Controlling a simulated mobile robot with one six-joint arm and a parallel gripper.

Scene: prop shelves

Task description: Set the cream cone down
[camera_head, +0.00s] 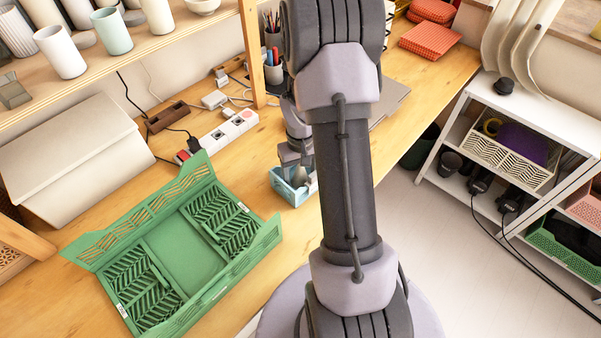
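My gripper (295,158) is a small grey shape left of my arm, partly hidden by it. It is over or just behind a small light blue bin (287,193) on the wooden table. Something pale shows inside the bin's opening, but it is too small and too covered by my arm to name. I cannot make out the cream cone for certain. I cannot see whether the fingers are open or shut, or whether they hold anything.
A green slatted crate (183,255) takes up the table (232,174) to the left. A power strip (222,136), cables and a pen cup (273,72) are behind it. Cups stand on a shelf (130,60) at upper left. A white shelf unit (545,110) is at right.

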